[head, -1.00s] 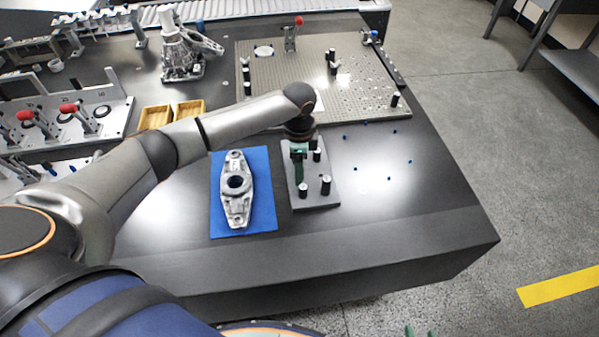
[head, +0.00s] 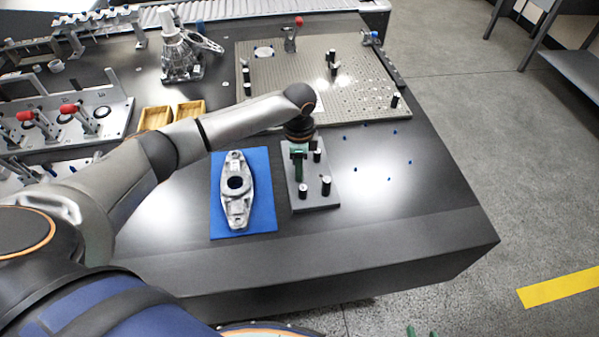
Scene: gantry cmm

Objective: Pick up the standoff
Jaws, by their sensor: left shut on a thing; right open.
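Several black standoffs stand on a small grey plate (head: 316,200) in the middle of the table, among them a front left standoff (head: 303,191), a front right standoff (head: 326,186) and a rear right standoff (head: 317,156). My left gripper (head: 299,178) has green fingers and points down over the left side of this plate. It is shut on a standoff, which its fingers and wrist hide almost wholly. I cannot tell whether that standoff still touches the plate.
A blue mat (head: 262,215) with a metal bracket (head: 236,184) lies left of the plate. Small blue pieces (head: 389,179) are scattered to the right. A perforated fixture plate (head: 290,75) with black standoffs is behind.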

